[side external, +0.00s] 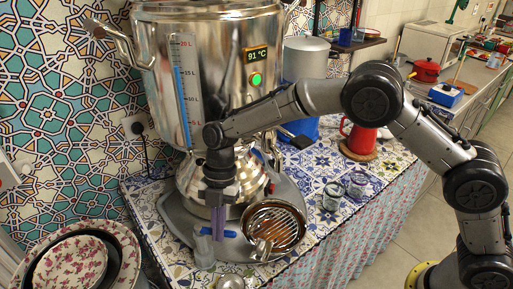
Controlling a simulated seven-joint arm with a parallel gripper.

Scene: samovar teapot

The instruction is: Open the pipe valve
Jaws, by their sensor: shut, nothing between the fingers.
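The pipe valve's blue handle (208,232) shows low in front of the steel samovar (215,75), above a glass (204,253). My gripper (218,238) points straight down at the samovar's front, its purple fingers shut and empty. The fingers overlap the blue handle in this view; I cannot tell whether they touch it. The pipe and valve body are mostly hidden behind the gripper.
A round strainer drip bowl (276,226) stands just right of the gripper. Small glasses (333,196) and a red pot (358,138) stand farther right on the tiled counter (310,240). Floral plates (72,265) fill the lower left.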

